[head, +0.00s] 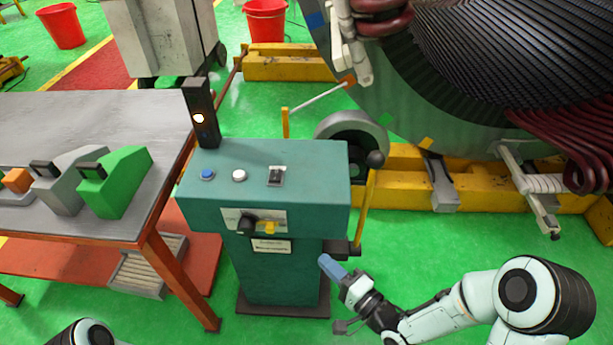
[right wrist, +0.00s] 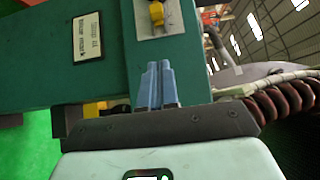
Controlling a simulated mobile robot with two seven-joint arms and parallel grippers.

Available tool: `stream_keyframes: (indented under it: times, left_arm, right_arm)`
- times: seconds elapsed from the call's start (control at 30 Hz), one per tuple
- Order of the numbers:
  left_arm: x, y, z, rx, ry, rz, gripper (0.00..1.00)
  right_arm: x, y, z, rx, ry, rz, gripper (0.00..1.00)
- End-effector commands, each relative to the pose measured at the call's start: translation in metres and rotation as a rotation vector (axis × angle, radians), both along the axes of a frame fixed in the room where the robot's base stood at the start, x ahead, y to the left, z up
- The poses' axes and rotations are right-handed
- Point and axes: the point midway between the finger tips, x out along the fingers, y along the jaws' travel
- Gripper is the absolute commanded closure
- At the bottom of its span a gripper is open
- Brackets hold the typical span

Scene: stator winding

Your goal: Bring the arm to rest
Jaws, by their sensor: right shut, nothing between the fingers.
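My right arm (head: 470,305) comes in from the lower right in the head view. My right gripper (head: 330,266) is shut and empty, its blue fingers together beside the lower right of the teal control cabinet (head: 265,185). In the right wrist view the shut blue fingers (right wrist: 157,86) show in front of the teal cabinet (right wrist: 40,45). I cannot tell from the pictures whether they touch it. A piece of my left arm (head: 85,333) shows at the bottom left edge of the head view; my left gripper is out of view.
The cabinet carries buttons, a switch and a black knob (head: 246,223). A grey-topped table (head: 90,110) with tool-like blocks stands at the left. A large stator (head: 480,60) on yellow beams (head: 395,190) fills the upper right. Green floor (head: 400,240) lies open right of the cabinet.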

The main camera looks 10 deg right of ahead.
Motion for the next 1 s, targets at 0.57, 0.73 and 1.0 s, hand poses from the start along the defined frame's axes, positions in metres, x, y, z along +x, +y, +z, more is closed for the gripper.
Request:
stream_keyframes:
  times: [0.57, 0.73, 1.0]
  left_arm:
    - [-0.024, -0.010, 0.112, -0.035, 0.095, -0.035, 0.57]
    - [-0.025, -0.013, 0.145, -0.048, 0.127, -0.049, 0.57]
    - [-0.026, -0.014, 0.154, -0.052, 0.141, -0.054, 0.57]
  right_arm:
    - [-0.112, 0.004, -0.151, -0.731, 0.704, 0.276, 1.00]
    - [-0.193, 0.012, -0.168, -0.880, 0.910, 0.598, 1.00]
    - [-0.231, 0.015, -0.171, -0.911, 0.981, 0.760, 1.00]
